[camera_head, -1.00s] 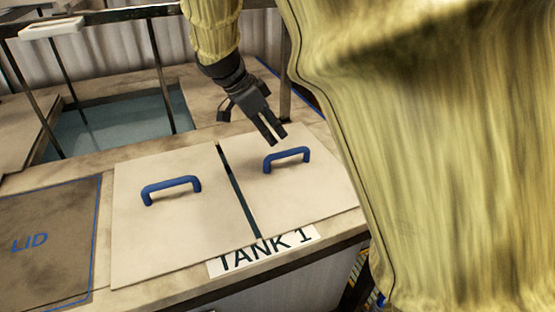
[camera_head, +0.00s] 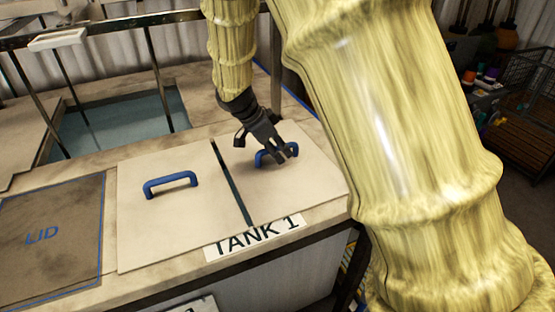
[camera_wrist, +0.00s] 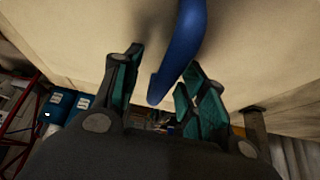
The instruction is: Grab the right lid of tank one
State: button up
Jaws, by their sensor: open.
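The right lid of tank one (camera_head: 300,185) is a flat beige panel with a blue bar handle (camera_head: 262,158). It lies beside the left lid (camera_head: 150,228), with a narrow dark gap between them. My gripper (camera_head: 285,155) is over the right lid at its handle and hides part of it. In the wrist view, my gripper (camera_wrist: 160,88) has its fingers spread, with the blue handle (camera_wrist: 184,45) reaching down between them. The fingers look apart from the handle; exact contact is hard to tell.
The left lid has its own blue handle (camera_head: 171,183). A "TANK 1" label (camera_head: 255,238) is on the front edge. An open tank with liquid (camera_head: 120,122) is behind. A dark marked "LID" area (camera_head: 50,240) lies left. A metal rail (camera_head: 130,14) crosses above the back.

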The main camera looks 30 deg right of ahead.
jog(key=shift+w+f, duration=0.25)
jog(key=shift+w, duration=0.1)
jog(key=shift+s+r, duration=0.25)
jog(key=shift+s, duration=0.1)
jog(key=c, duration=0.5)
jog(key=shift+f, duration=0.1)
grip_shut()
jog(key=shift+w, duration=0.1)
